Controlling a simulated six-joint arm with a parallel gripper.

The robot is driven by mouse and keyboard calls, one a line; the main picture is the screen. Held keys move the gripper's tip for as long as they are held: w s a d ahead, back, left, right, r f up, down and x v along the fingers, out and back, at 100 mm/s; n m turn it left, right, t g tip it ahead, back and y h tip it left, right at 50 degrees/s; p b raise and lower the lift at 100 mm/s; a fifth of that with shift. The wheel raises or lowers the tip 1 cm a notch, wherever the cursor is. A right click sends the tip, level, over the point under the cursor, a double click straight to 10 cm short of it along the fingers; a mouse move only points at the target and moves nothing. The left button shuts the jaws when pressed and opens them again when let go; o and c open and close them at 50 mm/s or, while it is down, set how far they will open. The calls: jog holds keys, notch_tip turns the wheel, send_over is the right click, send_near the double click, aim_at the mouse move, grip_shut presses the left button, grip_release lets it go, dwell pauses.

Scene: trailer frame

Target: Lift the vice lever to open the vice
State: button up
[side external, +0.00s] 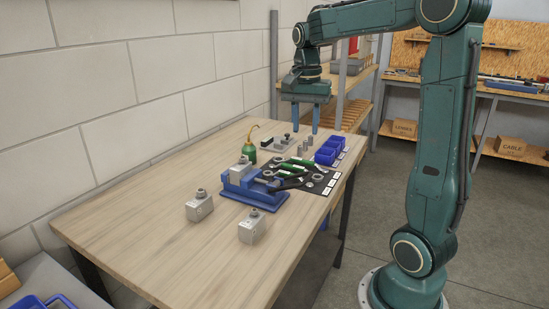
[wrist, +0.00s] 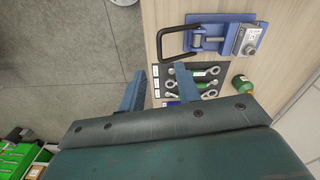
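The blue vice (side external: 250,190) stands on the wooden table, with a grey metal block (side external: 240,172) seated at its jaws. The vice also shows at the top of the wrist view (wrist: 215,32). Its black U-shaped lever (wrist: 163,43) reaches out to the left there, over the table's edge side; in the side view the lever (side external: 288,184) looks low and close to flat. My gripper (side external: 305,117) is open and empty, with its blue fingers pointing down above the far end of the table. It is apart from the lever; in the wrist view its fingers (wrist: 161,88) are below the lever.
A black mat with green-handled wrenches (side external: 294,167) lies behind the vice. Blue bins (side external: 327,151), a green oil can (side external: 249,147) and a small fixture plate (side external: 278,142) stand nearby. Two grey blocks (side external: 199,206) (side external: 251,227) stand in front. The table's near end is clear.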

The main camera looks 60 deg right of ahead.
jog(key=shift+w+d+f+m+g, duration=0.15)
jog(key=shift+d+m, duration=0.2)
jog(key=shift+d, duration=0.2)
jog(key=shift+w+d+f+m+g, duration=0.15)
jog(key=shift+d+m, duration=0.15)
jog(key=shift+d, duration=0.2)
jog(key=shift+d+f+m, duration=0.15)
jog(key=shift+d+m, duration=0.2)
jog(key=shift+d, duration=0.2)
jog(key=shift+f, duration=0.1)
jog(key=f, duration=1.3)
jog(key=shift+s+f, duration=0.3)
jog(key=shift+s, duration=0.1)
grip_shut()
